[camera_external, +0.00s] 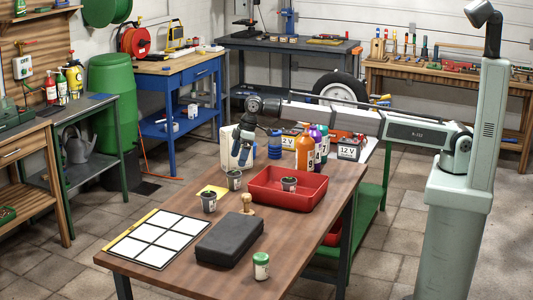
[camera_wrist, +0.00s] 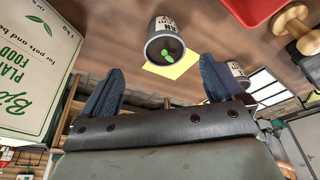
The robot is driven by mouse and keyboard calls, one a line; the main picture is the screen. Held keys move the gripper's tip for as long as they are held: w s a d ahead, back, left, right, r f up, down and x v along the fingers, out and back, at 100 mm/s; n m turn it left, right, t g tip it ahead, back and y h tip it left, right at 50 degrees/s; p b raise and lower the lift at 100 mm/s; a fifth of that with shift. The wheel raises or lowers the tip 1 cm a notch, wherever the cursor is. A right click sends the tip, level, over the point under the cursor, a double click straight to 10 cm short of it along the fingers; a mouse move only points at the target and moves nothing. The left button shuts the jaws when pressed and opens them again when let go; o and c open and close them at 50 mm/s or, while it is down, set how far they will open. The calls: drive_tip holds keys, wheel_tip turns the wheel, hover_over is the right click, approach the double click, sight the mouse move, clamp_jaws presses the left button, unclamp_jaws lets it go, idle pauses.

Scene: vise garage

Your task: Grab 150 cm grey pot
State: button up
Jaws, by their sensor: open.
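Small grey pots with white labels stand on the wooden table: one near the table's back left edge (camera_external: 234,180), one closer to the front (camera_external: 208,203), and one inside the red tray (camera_external: 289,185). I cannot read a 150 cm marking on any of them. Another labelled pot (camera_wrist: 238,72) is partly hidden behind the right finger. My gripper (camera_external: 245,136) is open and empty, above the far left end of the table; its blue fingers (camera_wrist: 160,78) are spread wide.
A red tray (camera_external: 270,203), a wooden knob-like tool (camera_external: 247,204), a black case (camera_external: 230,240), a white grid board (camera_external: 160,238) and a green-lidded jar (camera_external: 261,266) occupy the table. A white-green plant food box (camera_wrist: 35,65) stands close left of my gripper. Bottles (camera_external: 306,153) stand behind the tray.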

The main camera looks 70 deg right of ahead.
sight(234, 173)
drive_tip(key=x, duration=0.4)
drive_tip(key=shift+w+a+f, duration=0.1)
drive_tip(key=shift+f, duration=0.2)
drive_tip(key=shift+a+x, duration=0.15)
drive_tip(key=shift+x, duration=1.15)
drive_tip(key=shift+a+x, duration=0.1)
drive_tip(key=shift+x, duration=1.15)
drive_tip(key=shift+c, duration=0.3)
drive_tip(key=c, duration=1.1)
